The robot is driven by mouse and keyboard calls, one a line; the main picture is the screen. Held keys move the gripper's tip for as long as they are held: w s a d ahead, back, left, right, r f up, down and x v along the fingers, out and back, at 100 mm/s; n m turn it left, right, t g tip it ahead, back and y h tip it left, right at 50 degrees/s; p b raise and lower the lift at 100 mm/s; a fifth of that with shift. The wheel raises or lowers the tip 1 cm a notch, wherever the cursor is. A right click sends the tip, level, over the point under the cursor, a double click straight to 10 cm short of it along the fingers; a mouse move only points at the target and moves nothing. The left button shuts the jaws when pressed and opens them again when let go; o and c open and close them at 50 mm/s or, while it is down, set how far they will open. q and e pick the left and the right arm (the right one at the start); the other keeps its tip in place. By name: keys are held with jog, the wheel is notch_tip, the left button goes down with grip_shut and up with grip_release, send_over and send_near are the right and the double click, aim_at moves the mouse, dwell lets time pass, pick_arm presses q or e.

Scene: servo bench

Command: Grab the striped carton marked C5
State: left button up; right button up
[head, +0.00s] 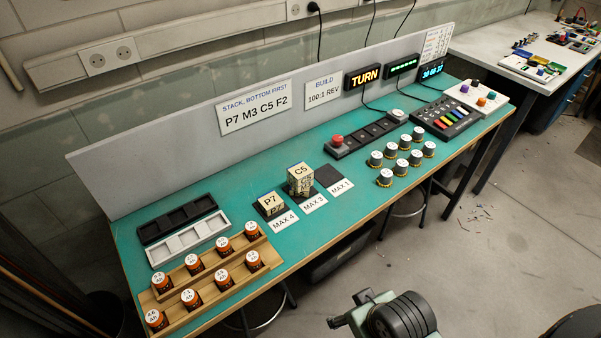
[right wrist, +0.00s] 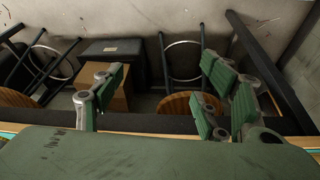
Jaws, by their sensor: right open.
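The carton marked C5 (head: 300,171) is cream with dark markings. It is on top of a short stack on the middle black pad, by the MAX 3 label; the lower part of the stack is too small to read. A carton marked P7 (head: 269,202) sits on the pad to its left, by MAX 4. My right gripper (right wrist: 165,98) is open and empty in the right wrist view, with stools and boxes under the bench beyond it. In the head view my right arm shows at the bottom, in front of the bench and apart from the cartons. My left gripper is not in view.
The third pad (head: 328,175), by MAX 1, is empty. Orange-sided canisters (head: 191,298) stand on a wooden rack at left, behind which are a white tray (head: 188,238) and a black tray. Dark cylinders (head: 403,152) stand at right. A sign (head: 254,107) reads P7 M3 C5 F2.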

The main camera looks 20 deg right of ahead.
jog(key=w+r+n+t, duration=0.1)
jog(key=w+r+t, duration=0.3)
jog(key=w, duration=1.1)
jog(key=n+t, duration=0.1)
jog(key=t, duration=0.4)
send_near(303, 175)
jog(key=shift+y, duration=0.3)
jog(key=x, duration=0.2)
jog(key=d+x, duration=0.1)
jog(key=x, duration=0.1)
jog(key=shift+w, duration=0.15)
jog(key=shift+a+p+x, duration=0.2)
jog(key=shift+p+x, duration=0.6)
jog(key=shift+x, duration=1.75)
jog(key=shift+w+f, duration=0.4)
jog(key=shift+w, duration=0.2)
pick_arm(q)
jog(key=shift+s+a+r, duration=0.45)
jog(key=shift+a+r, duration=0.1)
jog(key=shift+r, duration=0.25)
pick_arm(e)
jog(key=shift+c, duration=0.5)
jog(key=c, duration=1.1)
